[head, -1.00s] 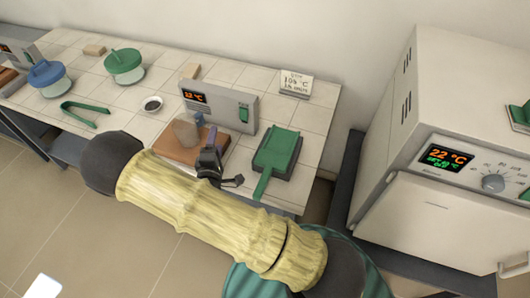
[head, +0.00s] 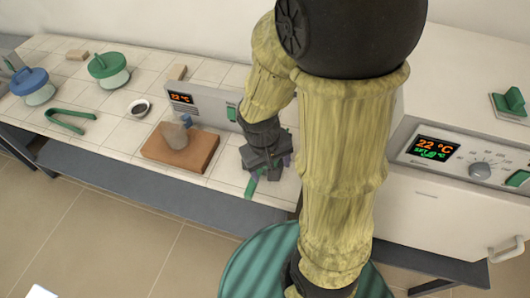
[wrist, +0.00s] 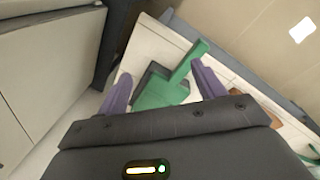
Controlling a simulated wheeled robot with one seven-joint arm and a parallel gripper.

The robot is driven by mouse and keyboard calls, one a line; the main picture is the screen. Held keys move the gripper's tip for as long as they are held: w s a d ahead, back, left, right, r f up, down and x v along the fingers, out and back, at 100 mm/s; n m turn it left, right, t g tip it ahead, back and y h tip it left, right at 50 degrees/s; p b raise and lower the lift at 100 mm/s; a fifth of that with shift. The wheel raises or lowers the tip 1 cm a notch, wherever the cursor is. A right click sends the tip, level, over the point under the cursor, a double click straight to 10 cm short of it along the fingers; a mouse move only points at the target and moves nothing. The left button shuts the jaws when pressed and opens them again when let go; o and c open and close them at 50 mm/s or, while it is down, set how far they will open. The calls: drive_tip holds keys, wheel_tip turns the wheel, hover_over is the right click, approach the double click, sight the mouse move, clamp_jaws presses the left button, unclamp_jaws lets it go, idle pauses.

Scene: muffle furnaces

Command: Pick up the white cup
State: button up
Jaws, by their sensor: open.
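A small white round dish (head: 139,108) with dark contents stands on the tiled bench in the head view; it may be the white cup. A greyish, cup-like thing (head: 174,136) stands on a brown slab (head: 199,156), with something blue beside it; its colour does not read clearly as white. My gripper (head: 265,170) is to the right of the slab, away from both. In the wrist view, my gripper (wrist: 162,88) has its two purple fingers spread, with nothing held. A green tool with a handle (wrist: 165,90) shows below and between them.
The meter box (head: 200,101) stands behind the slab. A furnace (head: 440,215) stands at the right. My arm hides the bench's right end.

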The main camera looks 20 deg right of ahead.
drive_tip(key=r+t, duration=0.1)
drive_tip(key=w+r+y, duration=0.1)
drive_tip(key=r+m+t, duration=0.1)
drive_tip(key=shift+w+a+r+t+y, duration=0.25)
drive_tip(key=shift+w+a+t+y, duration=0.05)
drive_tip(key=shift+w+a, duration=0.1)
drive_tip(key=p+v, duration=0.2)
drive_tip(key=shift+w+r+p, duration=0.15)
drive_tip(key=shift+r+p, duration=0.25)
drive_tip(key=shift+r, duration=0.05)
drive_tip(key=shift+c, duration=0.4)
